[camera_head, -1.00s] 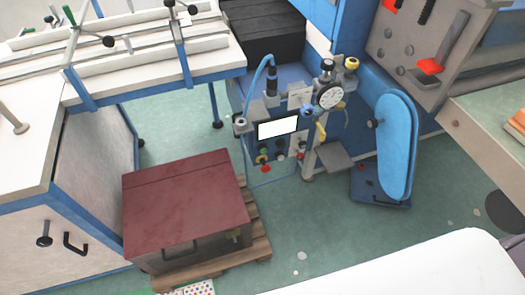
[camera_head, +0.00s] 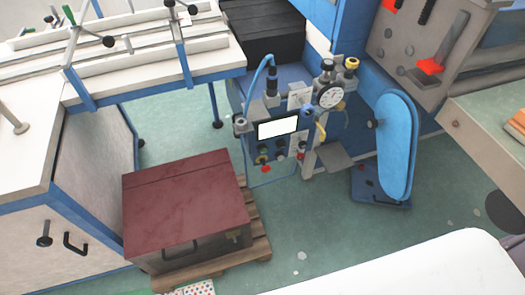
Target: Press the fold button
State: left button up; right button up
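The sewing machine's control panel (camera_head: 281,140) stands in the middle of the head view, with a white screen (camera_head: 278,127). Below the screen are several small knobs and buttons, among them a green-yellow one (camera_head: 262,154) and a red one (camera_head: 266,169). I cannot tell which of them is the fold button, as no label is readable. A round dial gauge (camera_head: 330,96) sits at the upper right of the panel. Neither of my grippers is in view.
A dark red box (camera_head: 186,200) on a wooden pallet (camera_head: 258,240) stands front left of the panel. A white workbench (camera_head: 95,150) fills the left. A blue padded oval board (camera_head: 396,145) stands right. Green floor (camera_head: 330,225) is free in front.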

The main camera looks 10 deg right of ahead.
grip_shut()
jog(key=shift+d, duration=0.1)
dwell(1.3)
